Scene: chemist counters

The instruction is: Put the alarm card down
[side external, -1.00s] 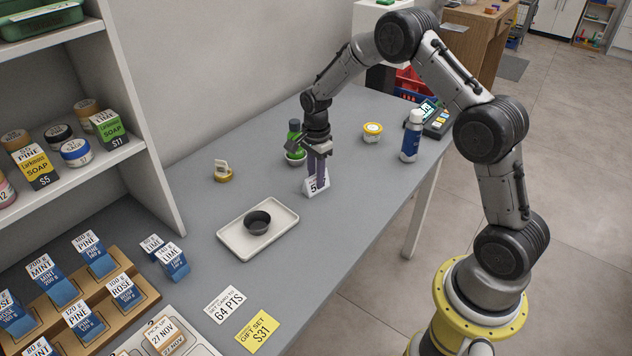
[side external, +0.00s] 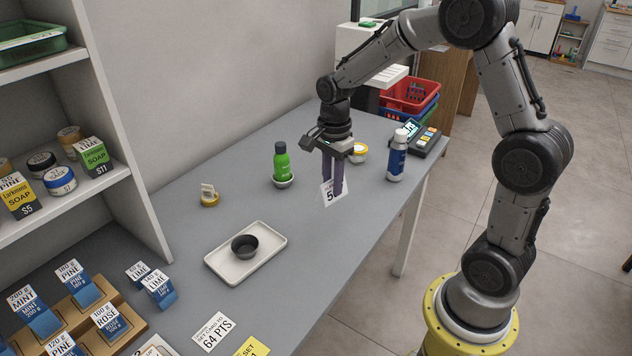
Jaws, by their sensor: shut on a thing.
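My gripper (side external: 334,186) has its purple fingers pointing down and shut on a small white card (side external: 328,197), which I take as the alarm card. The card shows part of a dark number, and the fingers cover the rest. It is close to the grey counter (side external: 318,245), right of the green bottle. I cannot tell whether its lower edge touches the counter.
The green bottle (side external: 282,165) stands left of my gripper. A yellow-lidded jar (side external: 360,153) is behind it, and a blue bottle (side external: 396,160) and a card terminal (side external: 424,137) stand to the right. A white tray (side external: 215,263) holds a dark bowl (side external: 245,246). The counter's front middle is clear.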

